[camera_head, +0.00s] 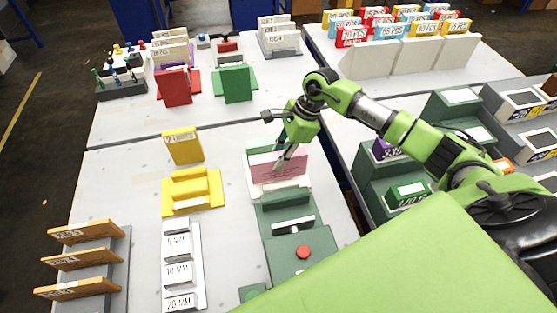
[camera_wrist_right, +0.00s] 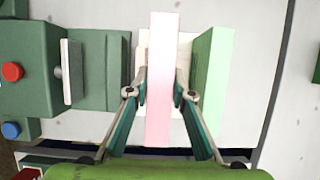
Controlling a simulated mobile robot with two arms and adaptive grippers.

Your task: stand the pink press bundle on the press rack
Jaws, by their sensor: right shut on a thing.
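The pink press bundle (camera_head: 280,168) is an upright pink slab with faint lettering on its face. My right gripper (camera_head: 287,150) comes down over it from above and is shut on it. In the right wrist view the pink bundle (camera_wrist_right: 163,75) shows edge-on between the two fingertips (camera_wrist_right: 162,93). It is over or on a pale base, with a pale green slab (camera_wrist_right: 213,78) standing beside it, apart from it. The bundle's lower edge is hidden, so I cannot tell whether it rests. No label identifies the press rack. My left gripper is out of view.
A dark green machine with a red button (camera_head: 303,252) is just in front of the bundle. A yellow block (camera_head: 192,192) and a white labelled rack (camera_head: 181,270) are to the left. Red (camera_head: 174,88) and green (camera_head: 236,84) slabs stand behind. Bare table lies between the yellow block and the bundle.

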